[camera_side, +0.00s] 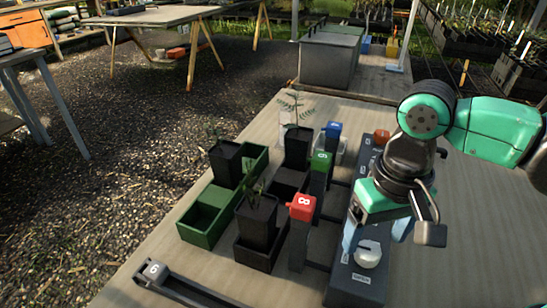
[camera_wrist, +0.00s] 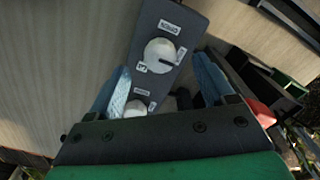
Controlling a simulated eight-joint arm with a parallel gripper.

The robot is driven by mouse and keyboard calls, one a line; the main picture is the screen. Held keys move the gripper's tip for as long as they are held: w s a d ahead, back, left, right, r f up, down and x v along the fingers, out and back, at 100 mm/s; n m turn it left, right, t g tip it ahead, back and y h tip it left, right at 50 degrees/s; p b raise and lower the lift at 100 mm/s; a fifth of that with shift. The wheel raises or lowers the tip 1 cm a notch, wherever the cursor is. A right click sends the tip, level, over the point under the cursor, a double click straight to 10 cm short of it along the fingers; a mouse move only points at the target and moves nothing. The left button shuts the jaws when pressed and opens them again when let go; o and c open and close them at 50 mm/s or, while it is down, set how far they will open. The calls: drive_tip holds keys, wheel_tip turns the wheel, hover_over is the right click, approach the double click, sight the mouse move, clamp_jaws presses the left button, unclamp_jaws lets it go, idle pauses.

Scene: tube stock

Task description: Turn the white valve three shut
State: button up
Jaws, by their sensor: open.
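A white round valve knob (camera_side: 368,253) with a dark pointer line sits at the near end of a dark grey panel (camera_side: 345,290). In the wrist view the same knob (camera_wrist: 158,56) has small white labels around it, too small to read surely. A second white knob (camera_wrist: 135,108) shows lower on the panel, partly hidden by my gripper body. My gripper (camera_side: 377,238) is open above the near knob, pointing down. In the wrist view its two bluish fingers (camera_wrist: 162,88) stand apart, with the knob beyond and between them; I see no contact.
Left of the panel stand posts with a red numbered head (camera_side: 301,207), a green head (camera_side: 321,161) and a blue head (camera_side: 333,130). Black pots (camera_side: 257,222) with plants and green trays (camera_side: 207,216) lie further left. The table right of the panel is clear.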

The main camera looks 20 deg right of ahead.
drive_tip(key=shift+r, duration=1.4)
drive_tip(key=w+d+t, duration=0.1)
drive_tip(key=d, duration=0.1)
drive_tip(key=w+d+t, duration=0.1)
drive_tip(key=d, duration=0.1)
drive_tip(key=w+d+n+t, duration=0.1)
drive_tip(key=shift+w+d+f+y, duration=0.25)
drive_tip(key=shift+d+f+y, duration=0.05)
drive_tip(key=shift+d+y, duration=0.1)
drive_tip(key=w+d+n+t, duration=0.1)
drive_tip(key=w+d+t, duration=0.1)
drive_tip(key=d+t, duration=0.2)
drive_tip(key=shift+d+h, duration=0.4)
drive_tip(key=shift+d, duration=0.5)
drive_tip(key=shift+r, duration=0.1)
